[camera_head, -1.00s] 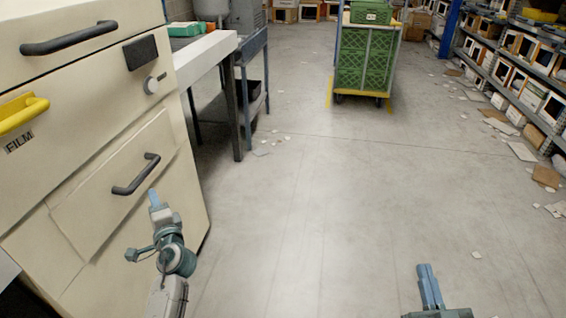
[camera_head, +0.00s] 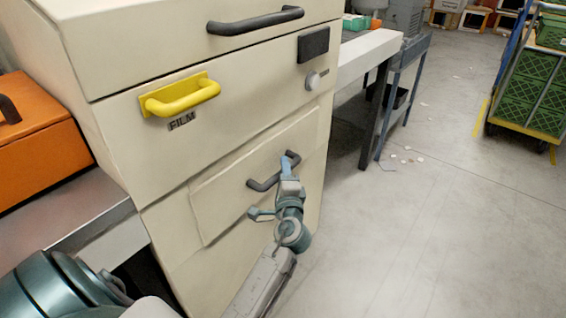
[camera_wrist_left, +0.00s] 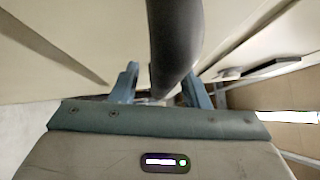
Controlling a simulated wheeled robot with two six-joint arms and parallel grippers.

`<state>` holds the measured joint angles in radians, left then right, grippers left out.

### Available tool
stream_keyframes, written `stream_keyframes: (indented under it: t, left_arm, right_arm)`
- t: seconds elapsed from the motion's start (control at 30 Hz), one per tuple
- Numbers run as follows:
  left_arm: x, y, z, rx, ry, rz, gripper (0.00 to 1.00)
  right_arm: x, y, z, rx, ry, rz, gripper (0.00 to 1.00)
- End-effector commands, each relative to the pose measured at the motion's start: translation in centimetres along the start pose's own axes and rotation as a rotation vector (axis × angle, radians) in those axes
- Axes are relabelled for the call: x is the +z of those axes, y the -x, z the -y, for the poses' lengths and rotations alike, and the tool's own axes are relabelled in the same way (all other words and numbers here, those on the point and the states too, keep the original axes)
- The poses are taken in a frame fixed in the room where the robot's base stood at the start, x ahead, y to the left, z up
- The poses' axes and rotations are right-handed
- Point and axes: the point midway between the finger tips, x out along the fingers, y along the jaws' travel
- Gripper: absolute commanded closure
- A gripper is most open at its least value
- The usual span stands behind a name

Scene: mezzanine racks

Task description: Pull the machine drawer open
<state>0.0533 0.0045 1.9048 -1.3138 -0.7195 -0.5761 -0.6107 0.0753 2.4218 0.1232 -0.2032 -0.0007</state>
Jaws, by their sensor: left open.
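The cream machine (camera_head: 110,50) fills the left and middle of the head view. Its lower drawer front (camera_head: 228,205) has a dark grey bar handle (camera_head: 262,184). My left gripper (camera_head: 290,178) is at the right end of this handle and overlaps it in the head view. In the left wrist view, the dark handle (camera_wrist_left: 172,45) runs down between the two blue fingers of my open left gripper (camera_wrist_left: 160,90). I cannot tell whether a finger touches it. My right gripper is not in view.
A yellow handle (camera_head: 182,98) marked FILM and another dark handle (camera_head: 255,21) are higher on the machine. An orange case (camera_head: 40,150) stands at left. A white bench (camera_head: 365,50) is beyond the machine. A cart with green crates (camera_head: 525,85) stands at right. The floor at right is mostly clear.

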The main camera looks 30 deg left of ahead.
Motion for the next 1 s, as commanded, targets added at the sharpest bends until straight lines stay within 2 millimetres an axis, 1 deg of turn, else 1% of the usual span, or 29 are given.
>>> stream_keyframes:
  t: [0.3, 0.33, 0.53, 1.0]
  left_arm:
    - [0.01, 0.08, 0.02, 0.001, 0.0, 0.001, 0.59]
    - [0.01, 0.08, 0.02, 0.001, 0.0, 0.001, 0.6]
    - [0.0, 0.07, 0.02, 0.001, 0.001, 0.001, 1.0]
    - [-0.01, 0.08, -0.02, 0.002, 0.001, 0.0, 1.0]
  right_arm:
    - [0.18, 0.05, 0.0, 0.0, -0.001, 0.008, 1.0]
    - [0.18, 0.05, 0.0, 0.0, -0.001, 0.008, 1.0]
    - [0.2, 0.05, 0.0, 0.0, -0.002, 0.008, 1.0]
    - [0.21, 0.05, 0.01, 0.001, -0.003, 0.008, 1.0]
